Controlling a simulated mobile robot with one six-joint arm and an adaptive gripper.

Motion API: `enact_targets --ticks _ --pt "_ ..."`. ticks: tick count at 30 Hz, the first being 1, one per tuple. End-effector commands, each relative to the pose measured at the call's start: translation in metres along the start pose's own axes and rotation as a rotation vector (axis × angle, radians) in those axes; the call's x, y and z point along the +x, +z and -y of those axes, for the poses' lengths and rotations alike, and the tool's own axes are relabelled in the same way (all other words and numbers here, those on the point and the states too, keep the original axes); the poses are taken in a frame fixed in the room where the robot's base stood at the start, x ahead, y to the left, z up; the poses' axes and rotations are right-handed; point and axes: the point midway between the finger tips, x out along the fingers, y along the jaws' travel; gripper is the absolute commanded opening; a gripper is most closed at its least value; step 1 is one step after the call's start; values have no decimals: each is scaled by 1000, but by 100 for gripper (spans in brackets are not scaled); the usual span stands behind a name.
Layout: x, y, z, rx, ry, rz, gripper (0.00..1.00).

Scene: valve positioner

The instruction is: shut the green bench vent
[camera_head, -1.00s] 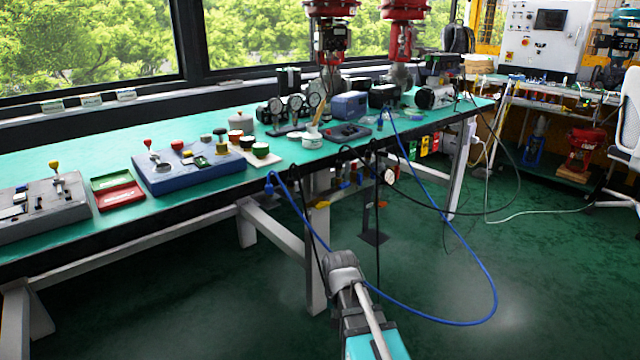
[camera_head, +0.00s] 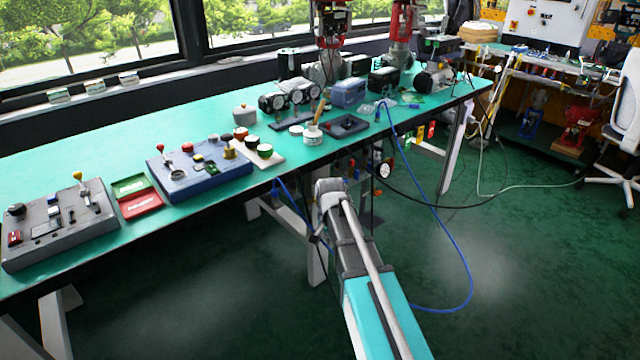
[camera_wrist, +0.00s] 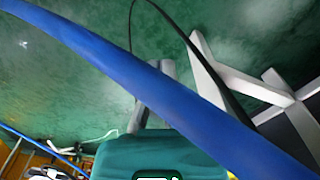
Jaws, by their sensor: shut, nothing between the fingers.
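On the bench is a white plate (camera_head: 272,161) with a row of round coloured caps. The green cap (camera_head: 265,150) is at its front end and looks like the green vent. The wrist view shows floor, bench legs and a blue hose close to the lens.
The blue hose (camera_head: 468,255) loops from the bench to the floor, right of my arm; it crosses the wrist view (camera_wrist: 150,85). Left of the plate are a blue control box (camera_head: 200,172), red and green trays (camera_head: 140,203) and a grey box (camera_head: 62,225).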

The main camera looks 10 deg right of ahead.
Motion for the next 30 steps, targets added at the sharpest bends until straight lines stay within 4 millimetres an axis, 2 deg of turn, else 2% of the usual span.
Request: enact_targets --ticks 1,30 --pt "-18 -6 4 15 0 0 0" --pt "-187 -73 56 353 0 0 0"
